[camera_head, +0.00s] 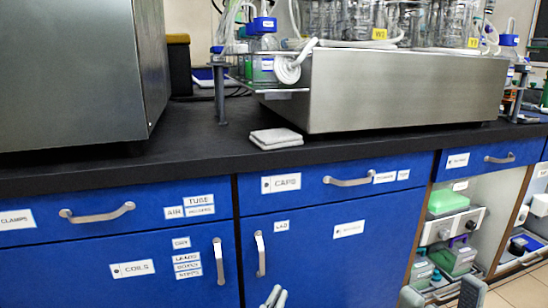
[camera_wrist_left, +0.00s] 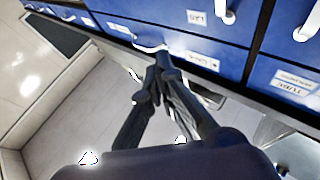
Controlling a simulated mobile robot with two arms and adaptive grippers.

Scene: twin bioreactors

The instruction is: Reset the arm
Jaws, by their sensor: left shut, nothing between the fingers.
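My left gripper (camera_head: 273,297) shows only as light fingertips at the bottom edge of the head view, in front of the blue lower cabinet door. In the left wrist view my left gripper (camera_wrist_left: 158,62) is shut and empty. Its dark fingers come together at the tips, in front of a blue drawer front (camera_wrist_left: 200,60). I cannot tell whether the tips touch that front.
A black counter (camera_head: 200,140) carries a steel bioreactor base (camera_head: 400,88), a folded white cloth (camera_head: 275,138) and a large steel box (camera_head: 75,75). Below are blue drawers with protruding handles (camera_head: 97,213). An open shelf bay (camera_head: 455,225) with equipment stands at the right.

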